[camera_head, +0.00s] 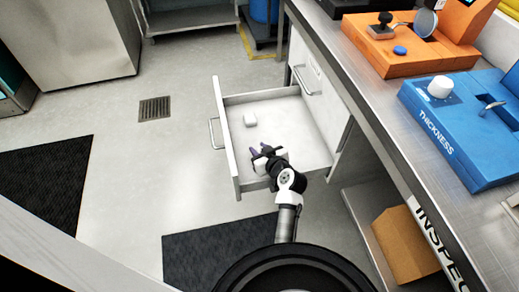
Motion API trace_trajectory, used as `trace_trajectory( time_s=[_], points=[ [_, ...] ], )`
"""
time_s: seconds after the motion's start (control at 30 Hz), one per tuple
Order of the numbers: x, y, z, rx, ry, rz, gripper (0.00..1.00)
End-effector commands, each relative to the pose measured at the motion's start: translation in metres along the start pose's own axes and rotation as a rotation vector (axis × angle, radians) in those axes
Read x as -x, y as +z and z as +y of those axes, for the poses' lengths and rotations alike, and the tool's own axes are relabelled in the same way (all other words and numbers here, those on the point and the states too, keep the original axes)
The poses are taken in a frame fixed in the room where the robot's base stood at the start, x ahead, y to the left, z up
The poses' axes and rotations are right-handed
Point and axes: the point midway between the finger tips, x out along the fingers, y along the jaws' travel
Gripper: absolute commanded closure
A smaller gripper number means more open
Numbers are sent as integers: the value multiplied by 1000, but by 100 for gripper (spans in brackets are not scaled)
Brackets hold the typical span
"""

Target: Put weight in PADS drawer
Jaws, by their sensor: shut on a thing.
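An open drawer (233,150) is pulled out from the cabinet under the counter. Its label is not readable from here. A small whitish block (249,119) lies on the drawer floor, towards the back left; I cannot tell what it is. My gripper (261,150) is over the front half of the drawer, nearer to me than the block and apart from it. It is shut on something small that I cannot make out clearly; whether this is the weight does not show. I cannot tell its height above the drawer floor.
The metal counter (378,97) runs along the right, bearing an orange station (400,52) and a blue THICKNESS station (455,130). A cardboard box (405,245) sits on the shelf below. Dark mats (42,185) and a floor drain (154,109) lie left on otherwise clear floor.

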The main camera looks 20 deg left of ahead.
Motion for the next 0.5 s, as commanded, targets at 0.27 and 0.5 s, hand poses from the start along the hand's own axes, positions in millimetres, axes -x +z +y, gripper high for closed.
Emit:
trace_trajectory(
  time_s=[0.27,0.5],
  points=[
    [-1,1,0,0,0,0,50],
    [0,0,0,0,0,0,50]
  ],
)
